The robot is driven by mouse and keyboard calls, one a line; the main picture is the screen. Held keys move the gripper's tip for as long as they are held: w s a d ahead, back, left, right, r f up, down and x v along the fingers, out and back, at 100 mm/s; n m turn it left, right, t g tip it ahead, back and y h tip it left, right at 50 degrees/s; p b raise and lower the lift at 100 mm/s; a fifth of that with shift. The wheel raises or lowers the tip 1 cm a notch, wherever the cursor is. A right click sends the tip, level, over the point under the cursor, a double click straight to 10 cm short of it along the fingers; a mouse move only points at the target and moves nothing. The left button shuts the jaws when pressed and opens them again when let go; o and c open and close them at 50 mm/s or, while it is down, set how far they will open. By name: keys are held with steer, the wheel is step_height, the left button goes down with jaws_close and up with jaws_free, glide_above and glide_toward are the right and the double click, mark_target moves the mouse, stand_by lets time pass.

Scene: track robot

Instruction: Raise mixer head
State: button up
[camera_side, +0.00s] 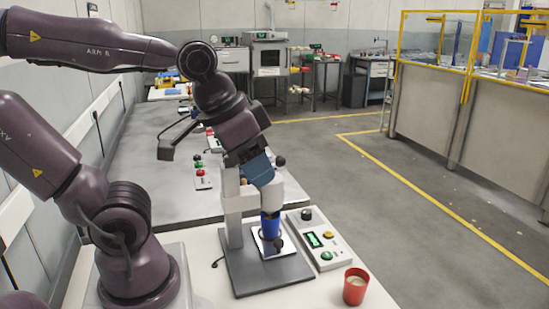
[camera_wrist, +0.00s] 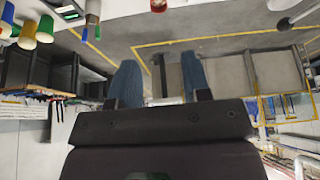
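The mixer (camera_side: 234,225) stands on a dark grey base plate (camera_side: 262,278) in the side view. It has a light grey column and a whitish head (camera_side: 268,194) at its top. A blue cylindrical part (camera_side: 270,225) is below the head, over a small light plate. My gripper (camera_side: 260,170) overlaps the top of the head in the side view; I cannot tell whether it touches. In the wrist view my two blue fingers (camera_wrist: 161,85) are spread apart with nothing visible between them. The gripper hides part of the head and column.
A control box (camera_side: 320,240) with a green display, buttons and a black knob is right of the mixer. A red cup (camera_side: 355,287) stands at the table's front right. A grey bench (camera_side: 150,185) with small devices lies behind. Open floor is to the right.

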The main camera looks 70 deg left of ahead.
steer(key=shift+o, duration=0.8)
steer(key=w+a+n+g, duration=0.1)
steer(key=w+a+g, duration=0.3)
steer(key=w+a, duration=0.5)
steer(key=shift+w+a+f+y, duration=0.25)
steer(key=shift+w+a+y, duration=0.15)
steer(key=shift+w, duration=0.7)
steer(key=m+g, duration=0.5)
glide_toward(282, 157)
steer(key=shift+n, duration=0.3)
steer(key=x, duration=1)
steer(key=shift+w+a, duration=0.1)
steer(key=shift+a, duration=0.1)
jaws_close()
